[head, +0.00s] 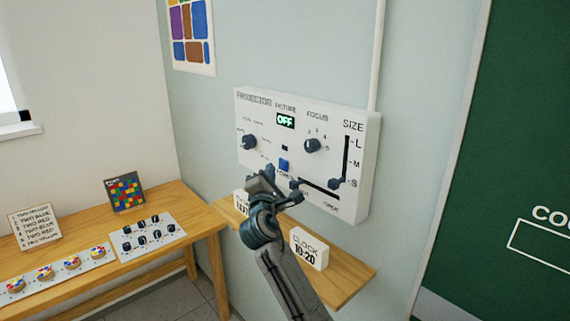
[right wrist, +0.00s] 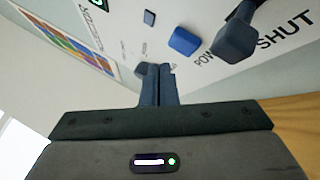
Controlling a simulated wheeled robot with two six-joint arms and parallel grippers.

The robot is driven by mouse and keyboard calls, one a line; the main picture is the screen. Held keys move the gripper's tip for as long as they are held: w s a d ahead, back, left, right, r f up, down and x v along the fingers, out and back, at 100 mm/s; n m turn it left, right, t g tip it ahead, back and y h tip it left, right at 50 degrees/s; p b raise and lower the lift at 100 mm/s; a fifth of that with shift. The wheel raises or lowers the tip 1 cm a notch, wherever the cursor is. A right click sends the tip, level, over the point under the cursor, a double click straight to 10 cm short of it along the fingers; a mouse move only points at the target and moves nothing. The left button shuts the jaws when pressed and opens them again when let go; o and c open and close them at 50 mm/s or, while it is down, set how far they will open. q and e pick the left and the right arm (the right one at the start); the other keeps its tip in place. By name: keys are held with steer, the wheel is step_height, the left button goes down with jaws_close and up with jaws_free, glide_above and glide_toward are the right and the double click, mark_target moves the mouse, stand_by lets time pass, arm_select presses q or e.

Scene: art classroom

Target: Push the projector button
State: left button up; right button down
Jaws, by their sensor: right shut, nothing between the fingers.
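The white projector panel (head: 262,120) is fixed to the wall, with a display (head: 286,121) reading OFF. A blue button (head: 284,164) sits at its lower middle, and it also shows in the right wrist view (right wrist: 184,41). My right gripper (head: 270,176) is in front of the panel's lower part, just below and left of the button in the head view. In the right wrist view its fingers (right wrist: 158,80) are shut together and empty, with their tips apart from the button in the picture. Whether they touch the panel I cannot tell. My left gripper is not in view.
Beside the button are knobs (head: 312,146) and a size slider (head: 336,184). A wooden shelf (head: 345,272) below holds a clock sign (head: 309,249). A wooden table (head: 190,205) with cards and a switch board stands at left. A green board (head: 520,130) is at right.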

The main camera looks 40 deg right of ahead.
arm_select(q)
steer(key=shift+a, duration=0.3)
arm_select(e)
steer(key=shift+w+a+f, duration=0.1)
steer(key=shift+a+f, duration=0.1)
steer(key=shift+a, duration=0.8)
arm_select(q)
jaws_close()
arm_select(e)
steer(key=shift+f, duration=0.1)
stand_by(0.6)
